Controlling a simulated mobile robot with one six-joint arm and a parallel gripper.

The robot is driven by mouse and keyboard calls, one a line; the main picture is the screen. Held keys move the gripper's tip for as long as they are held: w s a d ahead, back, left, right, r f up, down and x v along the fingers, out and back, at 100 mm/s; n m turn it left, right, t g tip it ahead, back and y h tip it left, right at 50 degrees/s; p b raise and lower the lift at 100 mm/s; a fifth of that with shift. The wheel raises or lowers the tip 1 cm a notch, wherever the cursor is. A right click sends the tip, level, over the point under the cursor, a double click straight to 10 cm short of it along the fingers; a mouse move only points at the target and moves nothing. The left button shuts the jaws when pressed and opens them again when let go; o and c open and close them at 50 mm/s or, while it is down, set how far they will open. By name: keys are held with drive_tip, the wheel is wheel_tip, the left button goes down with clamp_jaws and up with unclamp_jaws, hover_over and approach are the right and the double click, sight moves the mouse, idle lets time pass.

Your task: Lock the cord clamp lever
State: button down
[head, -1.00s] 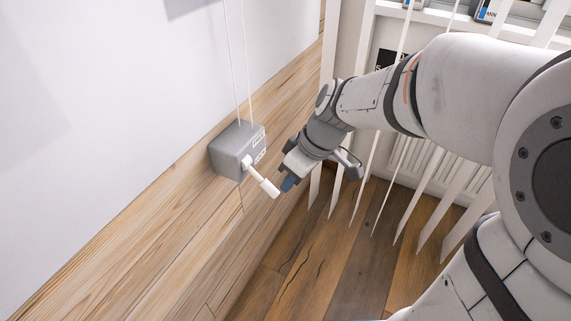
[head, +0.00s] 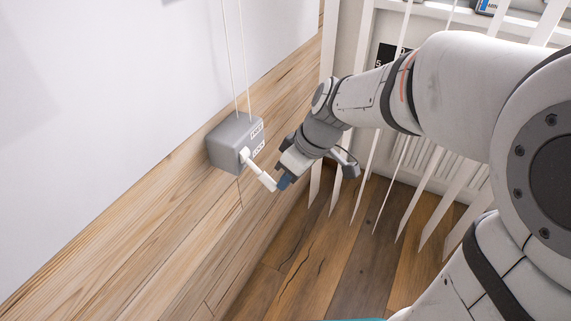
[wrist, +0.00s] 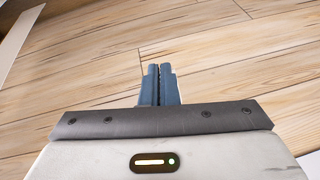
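The cord clamp is a grey box (head: 234,146) on the plank wall in the head view, with two white cords (head: 238,60) running up from it. Its white lever (head: 259,170) sticks out and points down to the right. Two small white labels are on the box's right face, too small to read surely. My gripper (head: 285,183) is just right of the lever's free end; I cannot tell whether they touch. In the wrist view its blue fingers (wrist: 160,84) are together with only a thin slit between them and hold nothing. The lever does not show there.
White vertical blind slats (head: 385,175) hang behind my arm, in front of a radiator (head: 437,165). The plank surface (head: 150,235) left of and below the clamp is clear. Dark wooden floor (head: 330,250) lies below.

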drive_tip(key=shift+s+f, duration=0.2)
drive_tip(key=shift+f, duration=0.15)
drive_tip(key=s+d+r+p, duration=0.2)
drive_tip(key=d, duration=0.4)
drive_tip(key=s+d+r+p, duration=0.1)
drive_tip(key=d+r+p, duration=0.1)
drive_tip(key=d, duration=0.4)
drive_tip(key=shift+s+r, duration=0.2)
drive_tip(key=shift+s, duration=0.15)
drive_tip(key=s+r+m+h+p, duration=0.1)
drive_tip(key=s+r+m+p, duration=0.1)
drive_tip(key=r+p, duration=0.7)
drive_tip(key=s+d+r+m+t+h+p, duration=0.1)
drive_tip(key=r+m+p, duration=0.4)
drive_tip(key=r+p, duration=0.5)
drive_tip(key=s+r+m+h+p, duration=0.2)
drive_tip(key=r+m+p, duration=0.2)
drive_tip(key=r+p, duration=0.6)
drive_tip(key=shift+s+d+r+t+h, duration=0.3)
drive_tip(key=shift+r+t+h, duration=0.1)
drive_tip(key=shift+r, duration=0.3)
